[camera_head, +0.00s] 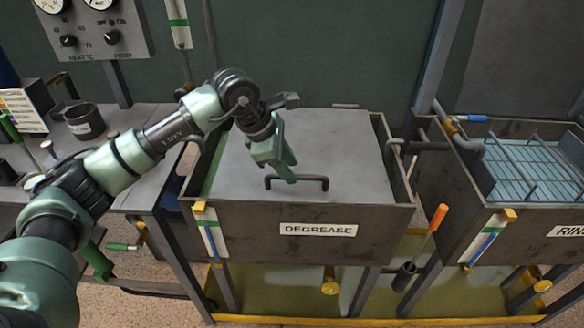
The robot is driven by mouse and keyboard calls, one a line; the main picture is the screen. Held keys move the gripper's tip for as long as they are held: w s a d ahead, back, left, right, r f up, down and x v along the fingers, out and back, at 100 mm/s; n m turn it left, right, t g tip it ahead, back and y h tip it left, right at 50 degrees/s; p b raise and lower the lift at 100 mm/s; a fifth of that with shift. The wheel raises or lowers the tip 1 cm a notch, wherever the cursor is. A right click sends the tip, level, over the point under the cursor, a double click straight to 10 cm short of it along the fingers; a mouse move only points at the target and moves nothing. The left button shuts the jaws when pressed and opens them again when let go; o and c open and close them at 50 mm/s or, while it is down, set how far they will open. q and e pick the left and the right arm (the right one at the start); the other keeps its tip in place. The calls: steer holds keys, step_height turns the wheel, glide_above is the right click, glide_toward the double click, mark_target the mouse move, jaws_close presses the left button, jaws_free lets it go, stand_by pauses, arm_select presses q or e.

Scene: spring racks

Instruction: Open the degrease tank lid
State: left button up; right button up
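The degrease tank (245,225) is a dark steel box labelled DEGREASE, in the middle of the head view. Its flat grey lid (340,145) lies over the top, down and closed, with narrow strips of the tank's inside showing along its sides. A dark bar handle (312,179) stands up near the lid's front edge. My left gripper (289,178) points down, with its green fingertips at the left half of the handle. I cannot tell whether the fingers touch or grip the bar, or how far apart they are. My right gripper is not in view.
A rinse tank (480,232) with a wire rack inside (535,165) stands to the right. A steel bench (125,122) with a dark cup (85,122) is at left. A gauge panel (95,30) hangs behind it. An orange-handled tool (436,222) stands in front, between the tanks.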

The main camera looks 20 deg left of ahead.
arm_select(q)
steer(key=shift+x, duration=0.95)
jaws_close()
stand_by(0.7)
